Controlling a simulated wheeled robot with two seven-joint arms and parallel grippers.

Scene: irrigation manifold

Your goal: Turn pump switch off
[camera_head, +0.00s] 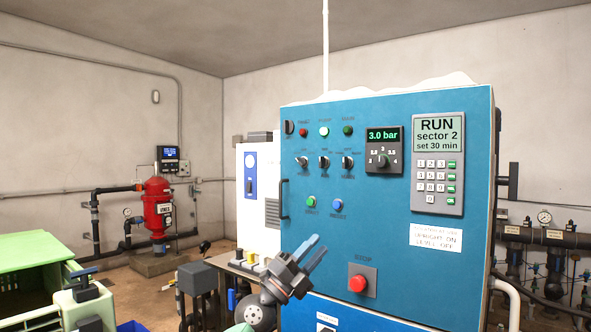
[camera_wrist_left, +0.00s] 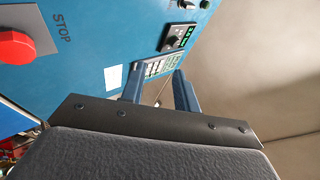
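The blue control panel (camera_head: 400,230) fills the middle right of the head view. It carries a row of three selector switches, left (camera_head: 301,161), middle (camera_head: 323,161) and right (camera_head: 347,162), under small lamps. Their labels are too small to read, so I cannot tell which is the pump switch or its position. My left gripper (camera_head: 319,245) is in front of the lower panel, below the switches, with blue fingers pointing up and right. In the left wrist view its fingers (camera_wrist_left: 160,78) are apart with nothing between them. My right gripper is not in view.
A red STOP button (camera_head: 358,283) is right of my left gripper, also close in the left wrist view (camera_wrist_left: 14,46). The panel has a pressure dial (camera_head: 382,161), keypad (camera_head: 436,185) and a side handle (camera_head: 284,199). A green crate (camera_head: 35,246) stands at left.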

